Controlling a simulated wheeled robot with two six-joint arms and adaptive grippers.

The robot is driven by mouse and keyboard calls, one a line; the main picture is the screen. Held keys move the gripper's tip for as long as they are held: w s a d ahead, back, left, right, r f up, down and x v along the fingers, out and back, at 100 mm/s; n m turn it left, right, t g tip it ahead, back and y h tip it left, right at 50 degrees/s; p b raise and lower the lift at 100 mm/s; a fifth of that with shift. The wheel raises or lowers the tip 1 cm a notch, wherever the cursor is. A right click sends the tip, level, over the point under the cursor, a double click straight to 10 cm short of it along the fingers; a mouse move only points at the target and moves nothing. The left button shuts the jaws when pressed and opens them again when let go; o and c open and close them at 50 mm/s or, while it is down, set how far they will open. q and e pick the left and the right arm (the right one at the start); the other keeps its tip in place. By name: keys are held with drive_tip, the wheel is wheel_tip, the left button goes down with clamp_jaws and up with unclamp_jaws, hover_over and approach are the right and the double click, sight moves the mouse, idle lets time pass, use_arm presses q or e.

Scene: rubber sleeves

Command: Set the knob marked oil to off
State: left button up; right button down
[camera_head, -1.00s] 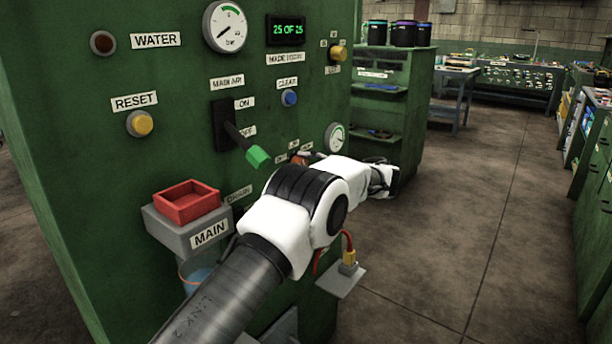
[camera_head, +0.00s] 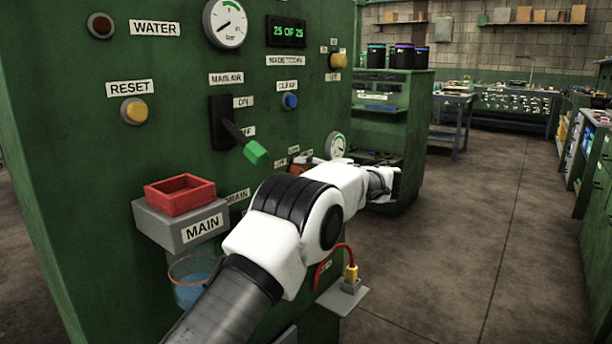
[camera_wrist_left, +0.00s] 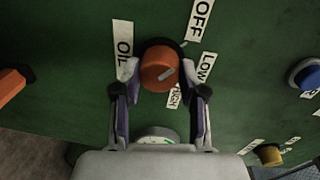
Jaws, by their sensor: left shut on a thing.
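The orange oil knob (camera_wrist_left: 158,69) sits on the green panel, between the fingers of my left gripper (camera_wrist_left: 160,76) in the left wrist view. The fingers are shut on it from both sides. Its pale mark points up and right in that view, roughly between the OFF label (camera_wrist_left: 200,18) and the LOW label (camera_wrist_left: 207,70). The OIL label (camera_wrist_left: 123,45) is left of the knob; another label below is partly covered. In the head view the knob (camera_head: 299,164) shows only in part behind my left arm. My right gripper is not in view.
A green-tipped lever (camera_head: 255,152) juts from the panel near my left arm. A red tray (camera_head: 180,196) on a grey ledge and a connector with a red cable (camera_head: 351,273) are close below. Open floor lies to the right.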

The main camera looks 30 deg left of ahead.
use_arm(q)
drive_tip(key=shift+r, duration=0.15)
drive_tip(key=o, duration=1.1)
drive_tip(key=shift+a, duration=0.1)
drive_tip(key=shift+o, duration=0.2)
drive_tip(key=s+d, duration=0.1)
drive_tip(key=d, duration=1.1)
drive_tip(key=shift+r, duration=0.35)
